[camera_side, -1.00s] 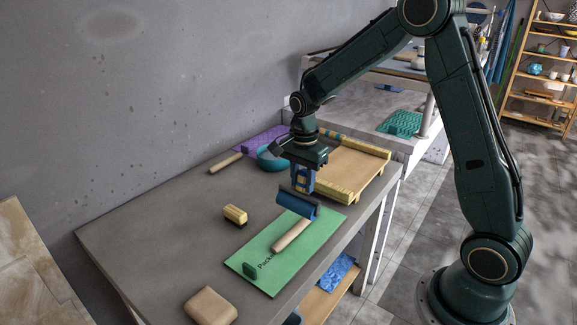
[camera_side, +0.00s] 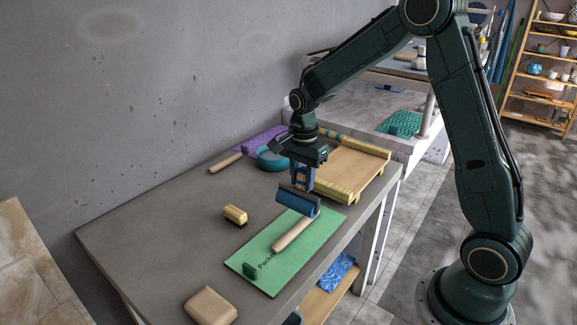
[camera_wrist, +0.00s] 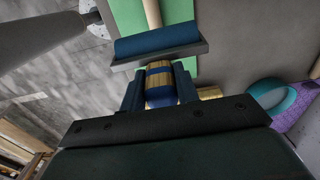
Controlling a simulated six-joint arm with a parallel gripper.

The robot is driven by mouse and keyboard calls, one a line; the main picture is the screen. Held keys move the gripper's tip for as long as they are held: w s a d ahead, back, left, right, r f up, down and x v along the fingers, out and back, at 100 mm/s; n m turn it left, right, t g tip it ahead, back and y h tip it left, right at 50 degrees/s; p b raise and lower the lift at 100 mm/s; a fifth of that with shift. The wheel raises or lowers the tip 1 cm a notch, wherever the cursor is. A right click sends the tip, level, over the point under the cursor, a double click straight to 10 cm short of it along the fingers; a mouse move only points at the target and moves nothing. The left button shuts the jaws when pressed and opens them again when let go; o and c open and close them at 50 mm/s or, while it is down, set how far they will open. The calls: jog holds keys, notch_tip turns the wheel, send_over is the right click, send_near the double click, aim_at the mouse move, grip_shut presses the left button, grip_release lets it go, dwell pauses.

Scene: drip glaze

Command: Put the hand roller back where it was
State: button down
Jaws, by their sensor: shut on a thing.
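The hand roller has a blue roller head (camera_side: 295,202) on a dark frame and a short wood-and-blue handle. My gripper (camera_side: 303,181) is shut on that handle, with the head hanging below the fingers. In the wrist view, my gripper (camera_wrist: 160,90) has the banded handle (camera_wrist: 159,78) between its fingers, and the blue head (camera_wrist: 155,41) lies beyond. The roller is over the far end of the green mat (camera_side: 262,238). I cannot tell exactly how high it is. The head hides part of the mat and of a wooden rod.
The table's left part is clear.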

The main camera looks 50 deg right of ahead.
jog(key=w+d+r+n+t, duration=0.1)
jog(key=w+d+r+n, duration=0.1)
jog(key=w+r+n, duration=0.4)
jog(key=w+d+r+n, duration=0.2)
jog(key=w+r+n, duration=0.3)
jog(key=w+n, duration=0.6)
jog(key=shift+w+r+n+t, duration=0.25)
jog(key=shift+r+n+t, duration=0.1)
jog(key=shift+n+t, duration=0.05)
jog(key=shift+f, duration=0.1)
notch_tip(320, 180, down, 20)
jog(key=shift+r, duration=0.1)
dwell(0.8)
